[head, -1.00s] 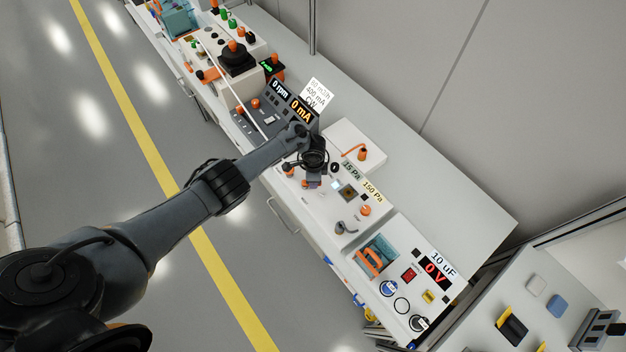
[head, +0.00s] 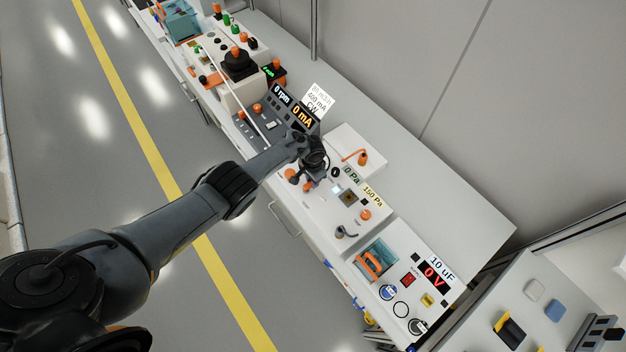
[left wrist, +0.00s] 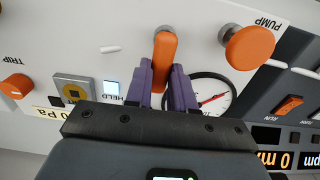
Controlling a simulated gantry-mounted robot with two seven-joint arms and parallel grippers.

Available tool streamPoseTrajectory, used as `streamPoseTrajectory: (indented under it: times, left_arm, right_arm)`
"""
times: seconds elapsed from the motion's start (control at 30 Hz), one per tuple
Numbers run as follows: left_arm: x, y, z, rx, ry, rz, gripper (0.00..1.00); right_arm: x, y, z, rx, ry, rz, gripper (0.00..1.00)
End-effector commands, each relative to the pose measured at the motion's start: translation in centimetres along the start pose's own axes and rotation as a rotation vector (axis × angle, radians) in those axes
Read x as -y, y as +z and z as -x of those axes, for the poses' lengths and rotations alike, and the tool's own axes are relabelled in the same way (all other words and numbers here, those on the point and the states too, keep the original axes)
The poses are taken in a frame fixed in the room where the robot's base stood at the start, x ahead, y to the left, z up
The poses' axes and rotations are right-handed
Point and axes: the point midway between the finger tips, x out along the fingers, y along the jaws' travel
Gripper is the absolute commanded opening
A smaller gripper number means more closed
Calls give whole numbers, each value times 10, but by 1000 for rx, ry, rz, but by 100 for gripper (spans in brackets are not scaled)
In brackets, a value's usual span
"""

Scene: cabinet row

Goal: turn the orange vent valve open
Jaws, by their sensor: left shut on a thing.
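The orange vent valve (left wrist: 165,58) is a lever on a grey stub on the white panel, seen in the left wrist view. My left gripper (left wrist: 160,82) has purple fingers on either side of the lever's lower part and is shut on it. The lever runs nearly straight up and down in that view. In the head view my left gripper (head: 312,182) is at the panel's left part and hides most of the valve. My right gripper is not in view.
A round orange PUMP knob (left wrist: 250,47) stands close right of the lever, with a dial gauge (left wrist: 214,100) below it. A TRIP knob (left wrist: 16,86) and a lit HELD lamp (left wrist: 111,88) are to the left. A capacitor panel (head: 401,309) stands farther right in the head view.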

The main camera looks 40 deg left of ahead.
Motion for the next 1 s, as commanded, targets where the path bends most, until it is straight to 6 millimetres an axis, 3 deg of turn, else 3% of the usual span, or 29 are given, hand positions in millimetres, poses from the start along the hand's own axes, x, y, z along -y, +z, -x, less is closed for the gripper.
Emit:
streamPoseTrajectory:
  times: [0.47, 0.5, 0.63, 1.0]
  left_arm:
    - [0, -1, 0, -1, 0, 17, 0]
    - [0, -1, 0, -1, 0, 17, 26]
    - [0, 0, 0, -1, 0, 16, 46]
    - [1, 0, 4, -1, 0, 14, 49]
  right_arm:
    - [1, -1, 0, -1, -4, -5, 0]
    - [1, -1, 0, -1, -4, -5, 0]
    - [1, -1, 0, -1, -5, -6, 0]
    - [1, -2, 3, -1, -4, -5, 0]
